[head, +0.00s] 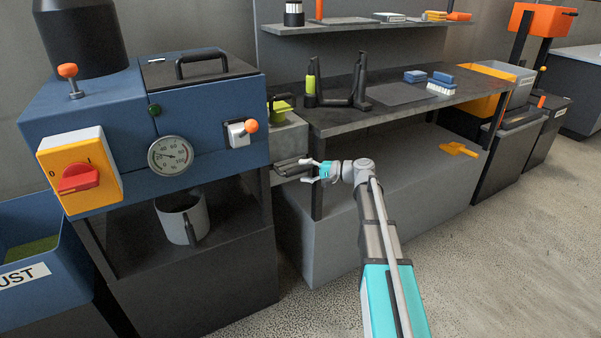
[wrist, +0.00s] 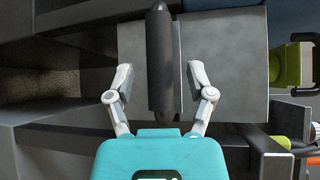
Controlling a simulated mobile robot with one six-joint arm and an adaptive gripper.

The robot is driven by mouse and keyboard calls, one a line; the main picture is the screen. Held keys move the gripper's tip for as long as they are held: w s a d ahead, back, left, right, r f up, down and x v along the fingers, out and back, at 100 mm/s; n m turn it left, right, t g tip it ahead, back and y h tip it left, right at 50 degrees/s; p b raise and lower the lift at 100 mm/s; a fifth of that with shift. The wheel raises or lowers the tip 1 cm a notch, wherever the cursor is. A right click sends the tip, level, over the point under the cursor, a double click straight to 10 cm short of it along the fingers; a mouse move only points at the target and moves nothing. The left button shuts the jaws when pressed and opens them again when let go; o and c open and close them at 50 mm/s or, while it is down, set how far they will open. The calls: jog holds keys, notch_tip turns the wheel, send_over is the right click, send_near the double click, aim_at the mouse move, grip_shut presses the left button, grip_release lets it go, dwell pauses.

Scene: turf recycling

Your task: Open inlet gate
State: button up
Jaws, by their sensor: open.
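A dark bar-shaped handle (head: 288,169) sticks out beside the blue machine (head: 205,95), at the front of a grey block (head: 290,135). No label marks the inlet gate; the bar may be its handle. In the wrist view the black bar (wrist: 161,60) runs lengthwise in front of a grey plate (wrist: 225,65). My gripper (head: 304,170) is open at the bar. In the wrist view the fingers of my gripper (wrist: 160,80) stand on either side of the bar, with visible gaps. How the bar joins the plate is unclear.
The machine carries a yellow-and-red switch (head: 79,178), a gauge (head: 170,155) and an orange-tipped lever (head: 242,131). A workbench (head: 400,105) with brushes and a stand extends right. Open floor (head: 500,250) lies at the right.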

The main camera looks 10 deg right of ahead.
jog(key=shift+x, duration=1.2)
grip_shut()
